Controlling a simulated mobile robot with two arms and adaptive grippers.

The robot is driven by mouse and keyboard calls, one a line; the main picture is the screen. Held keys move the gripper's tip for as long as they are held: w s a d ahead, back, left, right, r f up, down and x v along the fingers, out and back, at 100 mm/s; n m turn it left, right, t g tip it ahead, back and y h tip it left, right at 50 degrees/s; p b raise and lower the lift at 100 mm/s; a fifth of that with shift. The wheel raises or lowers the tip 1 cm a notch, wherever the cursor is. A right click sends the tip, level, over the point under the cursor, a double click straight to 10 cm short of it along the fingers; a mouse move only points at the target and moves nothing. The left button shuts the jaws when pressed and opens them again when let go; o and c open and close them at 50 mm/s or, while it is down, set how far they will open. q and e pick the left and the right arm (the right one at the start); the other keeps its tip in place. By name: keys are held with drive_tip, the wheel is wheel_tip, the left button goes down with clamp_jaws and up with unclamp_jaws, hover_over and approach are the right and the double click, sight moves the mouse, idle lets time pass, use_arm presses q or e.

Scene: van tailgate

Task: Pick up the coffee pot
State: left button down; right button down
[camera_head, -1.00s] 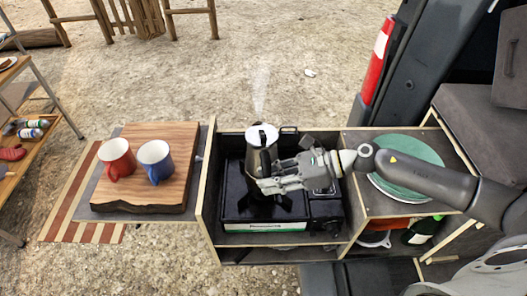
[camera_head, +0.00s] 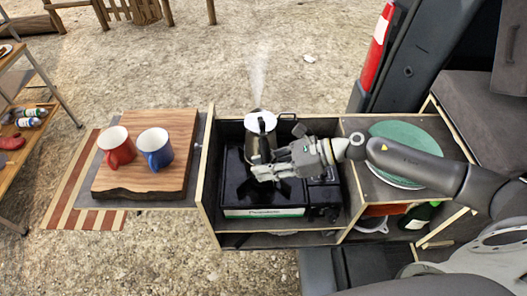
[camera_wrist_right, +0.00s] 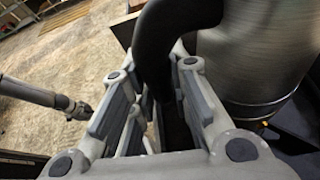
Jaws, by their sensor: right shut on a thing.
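The coffee pot (camera_head: 259,128) is metallic with a pale lid and a black handle. It stands upright over the black camping stove (camera_head: 233,190) in the box. I cannot tell whether its base touches the stove. My right gripper (camera_head: 266,171) reaches in from the right and is shut on the pot's black handle. In the right wrist view the handle (camera_wrist_right: 155,45) runs down between the fingers, with the pot's metal body (camera_wrist_right: 255,55) on the right. A grey arm, apparently mine, ends at the left in that view in what looks like my left gripper (camera_wrist_right: 75,108), too small to read.
A wooden board (camera_head: 140,182) on the left holds a red mug (camera_head: 117,150) and a blue mug (camera_head: 156,152). Green plates (camera_head: 405,140) lie on the right compartment's top. A green bottle (camera_head: 418,215) lies below. Box walls (camera_head: 207,185) surround the stove; bare ground lies behind.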

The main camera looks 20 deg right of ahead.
drive_tip(key=shift+w+r, duration=0.1)
drive_tip(key=shift+r, duration=0.15)
